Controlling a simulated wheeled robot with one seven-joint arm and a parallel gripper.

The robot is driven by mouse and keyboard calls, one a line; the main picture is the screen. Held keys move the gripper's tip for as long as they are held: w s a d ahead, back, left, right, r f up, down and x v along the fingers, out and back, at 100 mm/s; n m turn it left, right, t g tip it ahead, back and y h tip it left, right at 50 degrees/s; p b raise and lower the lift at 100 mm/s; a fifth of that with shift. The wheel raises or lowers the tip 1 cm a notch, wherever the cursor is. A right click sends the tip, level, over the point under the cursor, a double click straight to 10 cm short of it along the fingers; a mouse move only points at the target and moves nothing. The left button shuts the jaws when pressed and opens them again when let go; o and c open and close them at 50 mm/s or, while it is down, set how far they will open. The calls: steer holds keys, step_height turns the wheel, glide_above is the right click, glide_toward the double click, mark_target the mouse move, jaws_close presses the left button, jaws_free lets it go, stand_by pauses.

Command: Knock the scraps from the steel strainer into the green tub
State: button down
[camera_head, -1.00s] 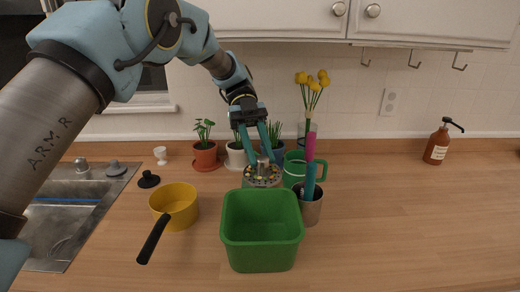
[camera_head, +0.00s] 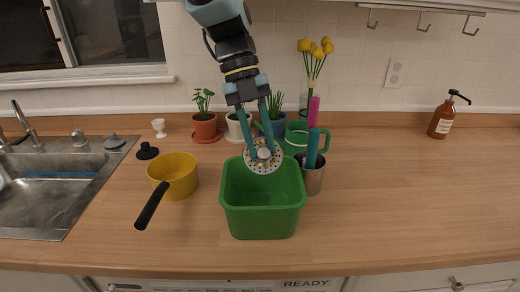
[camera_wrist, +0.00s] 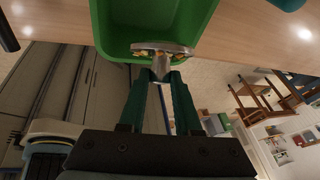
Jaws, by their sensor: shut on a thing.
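My gripper (camera_head: 263,148) is shut on the centre post of the steel strainer (camera_head: 253,167), a small round perforated disc. The strainer is tilted, its face turned toward the head camera, above the back part of the green tub (camera_head: 262,222). Coloured scraps show on the strainer's face. In the wrist view, the strainer (camera_wrist: 178,47) is seen nearly edge-on between the fingertips (camera_wrist: 161,76), with yellowish bits along it, over the tub (camera_wrist: 98,30). The tub stands upright on the counter; its floor is largely hidden in the head view, and I cannot tell whether scraps lie there.
A yellow pan (camera_head: 176,178) with a black handle stands left of the tub. Potted plants (camera_head: 205,130) line the back.

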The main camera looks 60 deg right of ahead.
steer(key=shift+s+a+f+t+h+b, duration=0.4)
steer(key=shift+t+h+b, duration=0.3)
steer(key=shift+b, duration=2.1)
steer(key=shift+s+a+f+m+t+h+b, duration=0.15)
steer(key=shift+f+t+h+b, duration=0.1)
steer(key=shift+h+b, duration=0.3)
steer(key=shift+w+f+m+t+h+b, duration=0.15)
steer(key=shift+t+h+b, duration=0.1)
steer(key=shift+h+b, duration=0.25)
steer(key=shift+s+a+r+p, duration=0.1)
steer(key=shift+s+r+p, duration=0.05)
steer(key=shift+r+p, duration=0.4)
steer(key=t+h+p, duration=0.1)
steer(key=p, duration=0.3)
steer(key=shift+a+f, duration=0.1)
steer(key=shift+f, duration=0.3)
steer(key=shift+s+f+t+h+p, duration=0.15)
steer(key=shift+t+h+p, duration=0.15)
steer(key=shift+h+p, duration=0.25)
steer(key=shift+f, duration=0.2)
steer(key=shift+f+b, duration=0.15)
steer(key=shift+b, duration=0.35)
